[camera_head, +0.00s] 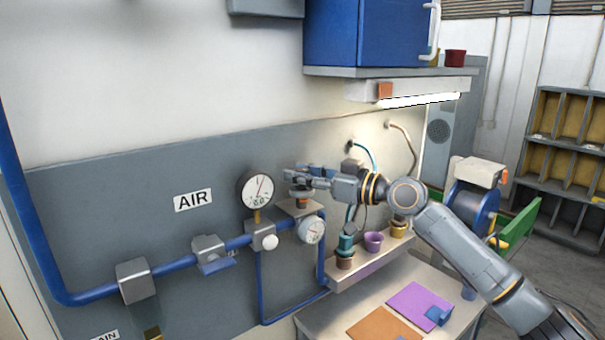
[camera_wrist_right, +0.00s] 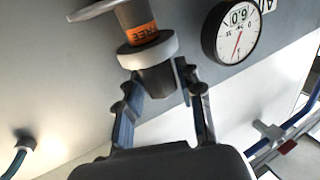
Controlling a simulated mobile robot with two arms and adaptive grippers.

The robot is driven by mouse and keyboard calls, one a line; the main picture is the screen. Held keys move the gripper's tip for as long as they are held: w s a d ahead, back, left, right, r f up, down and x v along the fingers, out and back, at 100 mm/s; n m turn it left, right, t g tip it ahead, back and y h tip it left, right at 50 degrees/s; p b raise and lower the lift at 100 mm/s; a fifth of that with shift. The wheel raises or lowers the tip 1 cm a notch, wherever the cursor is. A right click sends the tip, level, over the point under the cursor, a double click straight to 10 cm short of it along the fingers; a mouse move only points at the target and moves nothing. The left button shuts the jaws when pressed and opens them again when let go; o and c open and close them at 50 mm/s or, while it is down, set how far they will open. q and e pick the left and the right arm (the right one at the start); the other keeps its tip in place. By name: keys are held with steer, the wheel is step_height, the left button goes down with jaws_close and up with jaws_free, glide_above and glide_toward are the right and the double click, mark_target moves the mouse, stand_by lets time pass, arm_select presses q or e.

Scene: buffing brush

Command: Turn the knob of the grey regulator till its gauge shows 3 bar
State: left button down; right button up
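The grey regulator (camera_head: 297,208) sits on the blue air pipe, its knob with an orange band (camera_head: 302,202) on top. In the right wrist view the knob (camera_wrist_right: 157,80) shows a dark end, a white ring and an orange band reading FREE. My right gripper (camera_head: 308,178) reaches it from the right; its fingertips (camera_wrist_right: 159,72) lie on both sides of the dark end and appear to touch it. The large round gauge (camera_head: 257,189) stands left of the knob; in the wrist view the gauge (camera_wrist_right: 231,32) is upside down and seems to read 6.0. My left gripper is not in view.
A smaller white gauge (camera_head: 312,230) faces out just below the regulator. A white round knob (camera_head: 271,242) and a grey pipe block (camera_head: 208,248) lie to the left. A shelf with cups (camera_head: 373,241) is at the right, beneath my right arm.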

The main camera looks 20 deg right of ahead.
steer(key=shift+o, duration=0.8)
steer(key=shift+s+d, duration=0.1)
steer(key=shift+d, duration=0.05)
steer(key=v, duration=1.1)
steer(key=shift+s+d, duration=0.25)
